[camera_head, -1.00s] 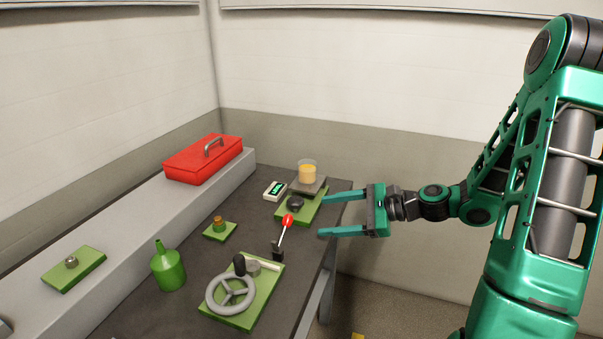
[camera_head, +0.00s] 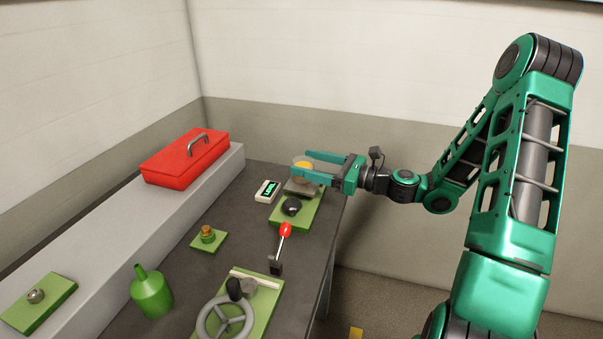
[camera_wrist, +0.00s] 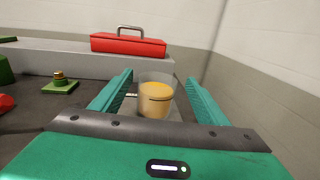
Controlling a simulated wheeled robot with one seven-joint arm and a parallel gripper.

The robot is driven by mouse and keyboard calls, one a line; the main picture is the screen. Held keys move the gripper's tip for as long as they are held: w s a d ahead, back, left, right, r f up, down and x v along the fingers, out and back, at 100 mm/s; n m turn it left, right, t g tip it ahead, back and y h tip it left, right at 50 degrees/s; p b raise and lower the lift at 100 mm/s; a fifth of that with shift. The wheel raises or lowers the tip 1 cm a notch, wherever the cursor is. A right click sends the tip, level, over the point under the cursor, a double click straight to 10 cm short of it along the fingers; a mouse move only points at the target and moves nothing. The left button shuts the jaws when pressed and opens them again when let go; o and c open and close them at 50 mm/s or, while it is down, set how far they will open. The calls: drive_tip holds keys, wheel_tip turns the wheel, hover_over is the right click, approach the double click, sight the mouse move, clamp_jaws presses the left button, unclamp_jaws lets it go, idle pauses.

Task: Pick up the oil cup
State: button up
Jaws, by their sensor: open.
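The oil cup (camera_wrist: 155,100) is a clear cup with yellow-orange oil, upright on a grey plate. In the head view the oil cup (camera_head: 303,172) is at the back right of the table, partly hidden by my gripper. My gripper (camera_head: 308,165) is open and level at the cup's height. In the wrist view my gripper (camera_wrist: 157,82) has one finger on each side of the cup, with a gap showing at the right. I cannot tell whether the left finger touches it.
A green base with a black knob (camera_head: 292,206) and a small display (camera_head: 267,191) adjoin the cup's plate. A red-tipped lever (camera_head: 285,230), handwheel (camera_head: 226,318), green oil can (camera_head: 151,292) and red toolbox (camera_head: 186,160) stand further off. The table's right edge is close.

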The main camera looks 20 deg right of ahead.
sight(295, 162)
drive_tip(key=shift+f+x, duration=0.15)
drive_tip(key=shift+x, duration=1.25)
drive_tip(key=shift+f+x, duration=0.15)
drive_tip(key=shift+x, duration=1.3)
drive_tip(key=shift+s, duration=0.1)
drive_tip(key=c, duration=1.2)
